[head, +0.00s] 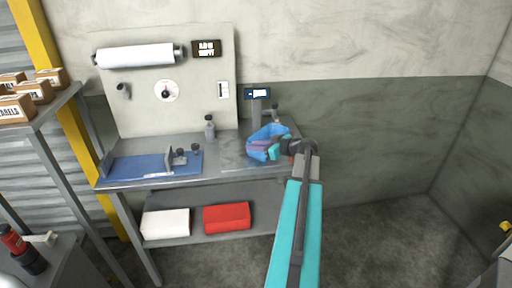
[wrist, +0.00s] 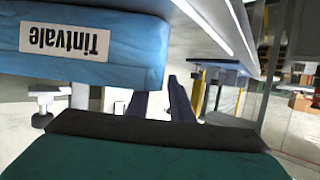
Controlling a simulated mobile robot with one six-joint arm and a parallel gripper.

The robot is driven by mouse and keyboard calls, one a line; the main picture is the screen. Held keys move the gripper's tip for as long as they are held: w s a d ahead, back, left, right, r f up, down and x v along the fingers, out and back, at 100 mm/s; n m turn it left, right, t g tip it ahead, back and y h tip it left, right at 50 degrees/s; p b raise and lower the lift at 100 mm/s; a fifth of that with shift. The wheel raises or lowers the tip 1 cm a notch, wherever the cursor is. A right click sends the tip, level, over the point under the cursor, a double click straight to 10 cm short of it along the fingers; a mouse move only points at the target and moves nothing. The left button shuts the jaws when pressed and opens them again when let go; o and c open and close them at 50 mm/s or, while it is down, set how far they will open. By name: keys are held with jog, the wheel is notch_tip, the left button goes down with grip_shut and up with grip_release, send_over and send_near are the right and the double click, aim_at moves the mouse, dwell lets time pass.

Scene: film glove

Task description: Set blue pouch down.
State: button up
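The blue pouch (head: 258,153) is at the right end of the workbench, at or just above the bench top; I cannot tell whether it touches. It also shows close up in the wrist view (wrist: 120,50), with an upside-down "Tintvale" label. My gripper (head: 277,146) reaches the pouch from the right in the head view. In the wrist view its two dark fingers (wrist: 163,105) stand apart with a bright gap between them. The pouch lies up and to the left of that gap. Contact between fingers and pouch is unclear.
A small display (head: 257,93) stands behind the pouch. The lower shelf carries a white bundle (head: 165,224) and a red bundle (head: 227,217). Bare bench shows left of the pouch.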

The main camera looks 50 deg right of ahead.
jog(key=b+v, duration=0.2)
jog(key=v, duration=1)
dwell(0.5)
